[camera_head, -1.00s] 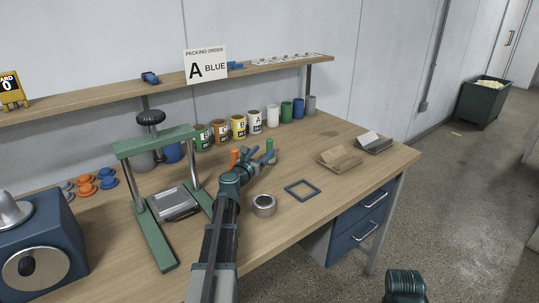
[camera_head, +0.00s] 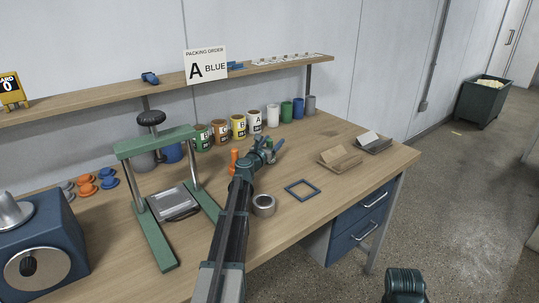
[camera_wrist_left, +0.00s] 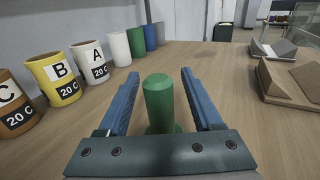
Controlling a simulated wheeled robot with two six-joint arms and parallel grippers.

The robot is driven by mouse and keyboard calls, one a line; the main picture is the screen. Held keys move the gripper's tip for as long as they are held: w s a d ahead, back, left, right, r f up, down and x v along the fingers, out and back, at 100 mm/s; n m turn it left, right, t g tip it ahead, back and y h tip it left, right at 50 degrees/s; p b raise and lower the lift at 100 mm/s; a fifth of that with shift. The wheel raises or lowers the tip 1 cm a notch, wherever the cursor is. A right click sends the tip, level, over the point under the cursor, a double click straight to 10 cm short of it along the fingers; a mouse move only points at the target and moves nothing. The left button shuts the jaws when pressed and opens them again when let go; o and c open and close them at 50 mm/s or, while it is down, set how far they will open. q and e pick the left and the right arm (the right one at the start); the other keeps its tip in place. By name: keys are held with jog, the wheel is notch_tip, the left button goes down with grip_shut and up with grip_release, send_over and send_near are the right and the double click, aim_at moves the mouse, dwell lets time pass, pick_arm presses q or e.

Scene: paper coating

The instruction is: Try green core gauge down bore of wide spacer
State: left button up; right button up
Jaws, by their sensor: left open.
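The green core gauge (camera_wrist_left: 160,100) is an upright green cylinder with a rounded top, standing on the bench. In the left wrist view it is between the two blue fingers of my left gripper (camera_wrist_left: 160,76), with a gap on each side. In the head view my left gripper (camera_head: 272,147) is open and mostly hides the gauge. A short silver ring with an open bore, which looks like the wide spacer (camera_head: 264,209), lies flat on the bench beside my left forearm, nearer the front edge.
An orange cylinder (camera_head: 234,157) stands just left of my left wrist. Several cups (camera_head: 239,126) line the back. A green press frame (camera_head: 155,237) stands left, a blue square frame (camera_head: 302,190) lies right of the spacer, and a wooden block (camera_head: 340,159) sits farther right.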

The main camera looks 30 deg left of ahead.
pick_arm(q)
grip_shut()
jog(key=shift+r, duration=0.1)
dwell(0.3)
jog(key=shift+r+p, duration=0.85)
jog(key=shift+p, duration=0.15)
jog(key=s+d+r+p, duration=0.3)
jog(key=s+d, duration=0.6)
jog(key=d, duration=0.3)
jog(key=shift+s+d, duration=0.35)
jog(key=shift+s, duration=0.05)
jog(key=shift+r, duration=0.1)
